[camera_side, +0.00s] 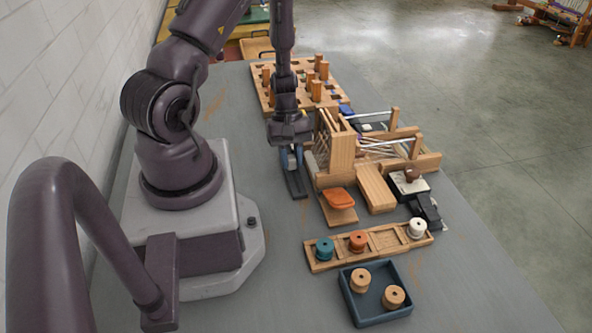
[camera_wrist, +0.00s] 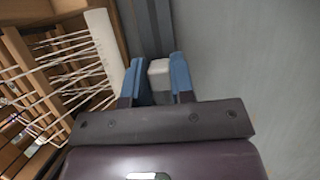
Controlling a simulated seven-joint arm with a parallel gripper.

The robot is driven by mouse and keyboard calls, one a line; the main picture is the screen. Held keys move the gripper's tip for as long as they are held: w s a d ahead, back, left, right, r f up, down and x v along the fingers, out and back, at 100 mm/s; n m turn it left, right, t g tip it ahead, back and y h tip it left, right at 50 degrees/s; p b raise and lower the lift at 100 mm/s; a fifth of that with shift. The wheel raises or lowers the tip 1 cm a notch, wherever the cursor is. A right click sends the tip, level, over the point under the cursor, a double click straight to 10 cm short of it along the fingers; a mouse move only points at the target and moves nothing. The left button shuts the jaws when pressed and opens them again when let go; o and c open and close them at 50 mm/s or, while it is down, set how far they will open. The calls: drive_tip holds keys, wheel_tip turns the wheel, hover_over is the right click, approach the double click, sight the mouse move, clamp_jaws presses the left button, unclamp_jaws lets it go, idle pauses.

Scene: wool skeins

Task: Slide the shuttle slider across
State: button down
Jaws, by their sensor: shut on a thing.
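My gripper (camera_side: 291,157) points down beside the left side of the wooden loom. Its blue fingers (camera_wrist: 160,65) are shut on a pale grey block (camera_wrist: 158,77), which I take to be the shuttle slider's handle. A dark rail (camera_side: 297,186) lies on the table at the gripper's fingers and runs along the loom's side; it also shows in the wrist view (camera_wrist: 141,30). In the side view the fingers hide the handle. I cannot tell exactly where the slider sits along the rail.
The wooden loom (camera_side: 342,150) with pale threads (camera_wrist: 75,60) stands close to the right. A peg board (camera_side: 262,92) is behind. In front are a spool rack (camera_side: 388,240) and a blue tray (camera_side: 369,316) holding two spools. Table to the left of the rail is clear.

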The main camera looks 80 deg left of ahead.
drive_tip(key=shift+a, duration=1.95)
drive_tip(key=c, duration=1.2)
unclamp_jaws()
drive_tip(key=shift+c, duration=0.2)
drive_tip(key=v, duration=1.3)
drive_tip(key=shift+d, duration=0.15)
